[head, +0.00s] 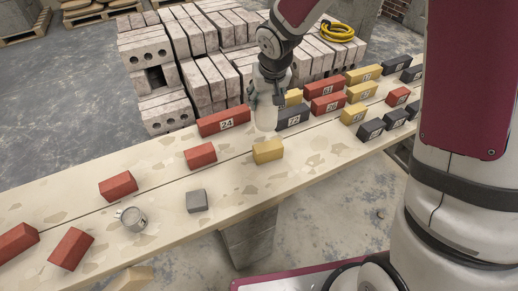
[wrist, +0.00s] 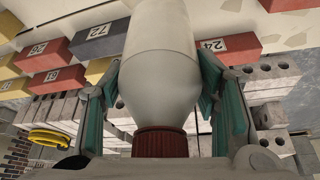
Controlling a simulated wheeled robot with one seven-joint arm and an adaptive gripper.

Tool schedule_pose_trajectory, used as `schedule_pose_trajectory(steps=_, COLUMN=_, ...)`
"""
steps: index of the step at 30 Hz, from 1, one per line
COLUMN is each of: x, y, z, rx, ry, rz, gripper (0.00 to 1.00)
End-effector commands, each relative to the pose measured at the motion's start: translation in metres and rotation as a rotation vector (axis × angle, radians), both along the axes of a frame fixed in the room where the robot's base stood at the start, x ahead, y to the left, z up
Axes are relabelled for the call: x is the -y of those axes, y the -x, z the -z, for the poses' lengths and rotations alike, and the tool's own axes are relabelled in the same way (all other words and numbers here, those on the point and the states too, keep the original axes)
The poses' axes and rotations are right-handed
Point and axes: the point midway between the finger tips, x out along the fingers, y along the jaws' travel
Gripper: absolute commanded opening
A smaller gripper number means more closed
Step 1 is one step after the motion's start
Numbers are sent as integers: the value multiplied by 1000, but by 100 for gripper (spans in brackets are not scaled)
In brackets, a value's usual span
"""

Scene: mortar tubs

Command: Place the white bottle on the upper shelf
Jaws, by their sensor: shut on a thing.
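The white bottle (head: 266,116) is upright between the fingers of my gripper (head: 267,88), over the plank bench in the head view. My gripper comes from above and is shut on it. In the wrist view the bottle's pale body (wrist: 160,75) fills the middle, with its dark red cap (wrist: 160,142) towards the palm and teal finger pads on both sides. The bottle's base is out of the wrist view. I cannot tell whether the base touches the plank. I cannot make out an upper shelf in either view.
The plank bench (head: 75,185) carries red, yellow and dark blocks, several numbered. A yellow block (head: 268,151) is just in front of the bottle, and red block 24 (head: 223,121) is to its left. A metal mug (head: 132,218) stands at left. Stacked pale bricks (head: 160,60) are behind.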

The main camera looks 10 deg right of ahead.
Motion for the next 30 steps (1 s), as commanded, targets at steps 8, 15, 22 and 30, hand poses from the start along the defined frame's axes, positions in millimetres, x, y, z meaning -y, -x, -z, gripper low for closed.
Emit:
schedule_pose_trajectory(steps=8, x=-16, y=-14, z=5, rx=-4, ry=-13, rz=-13, gripper=6)
schedule_pose_trajectory(steps=15, x=-17, y=-15, z=42, rx=-8, ry=-13, rz=-15, gripper=6)
schedule_pose_trajectory(steps=22, x=-17, y=-15, z=65, rx=-5, ry=-13, rz=-14, gripper=6)
schedule_pose_trajectory(steps=30, x=-17, y=-15, z=93, rx=-7, ry=-13, rz=-14, gripper=6)
